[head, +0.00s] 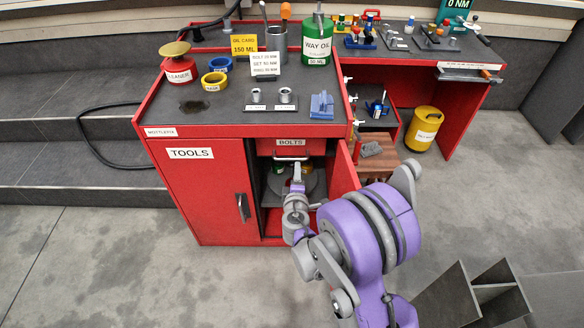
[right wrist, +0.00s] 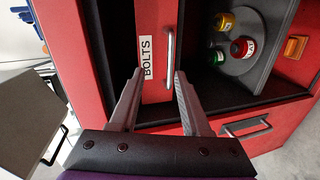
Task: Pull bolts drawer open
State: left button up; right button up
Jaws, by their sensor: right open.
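The bolts drawer (head: 291,145) is a red front with a BOLTS label, under the top of the red cabinet. It looks shut. Its pale bar handle (head: 291,158) shows just beyond my right gripper (head: 297,176). In the right wrist view the drawer front (right wrist: 157,100) carries the BOLTS label and the metal handle (right wrist: 171,45). The fingers of my right gripper (right wrist: 159,72) are apart and empty, with the handle's near end ahead of the gap between them. I cannot tell whether a finger touches the drawer. My left gripper is not in view.
Below the drawer an open compartment holds a grey round tray (right wrist: 255,70) with small coloured containers. A red door (head: 342,172) stands open to its right. The closed TOOLS door (head: 205,190) is on the left. Jars and signs stand on the dark worktop (head: 215,112).

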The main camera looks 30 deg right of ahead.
aim_at(295, 158)
pick_arm(q)
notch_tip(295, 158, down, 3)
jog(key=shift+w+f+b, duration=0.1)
jog(key=shift+b, duration=0.95)
pick_arm(e)
jog(key=shift+n, duration=0.7)
jog(key=x, duration=0.4)
jog(key=f+x, duration=0.1)
jog(key=x, duration=0.3)
jog(key=f+x, duration=0.1)
jog(key=x, duration=0.3)
jog(key=shift+a, duration=0.3)
jog(key=shift+c, duration=0.3)
grip_shut()
